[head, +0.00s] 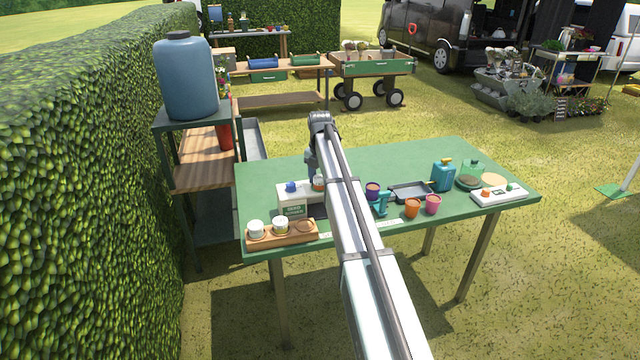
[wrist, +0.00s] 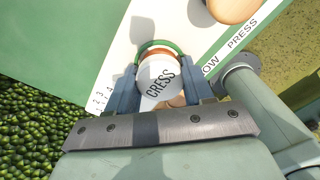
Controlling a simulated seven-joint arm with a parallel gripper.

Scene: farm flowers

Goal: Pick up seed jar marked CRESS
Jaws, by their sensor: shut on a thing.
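The seed jar marked CRESS (wrist: 158,82) is white, with an orange band and a green rim. In the wrist view it sits between the two fingers of my gripper (wrist: 161,68), which is shut on it. The dark word CRESS faces the wrist camera and reads slanted. In the head view my arm covers part of the table, and a small jar (head: 318,181) shows just under the arm's end. Its marking is too small to read there. Whether the held jar touches anything below cannot be told.
A wooden rack (head: 262,239) at the table's front left holds two white jars (head: 256,229) beside an empty round hollow. A white box (head: 300,190) stands behind it.

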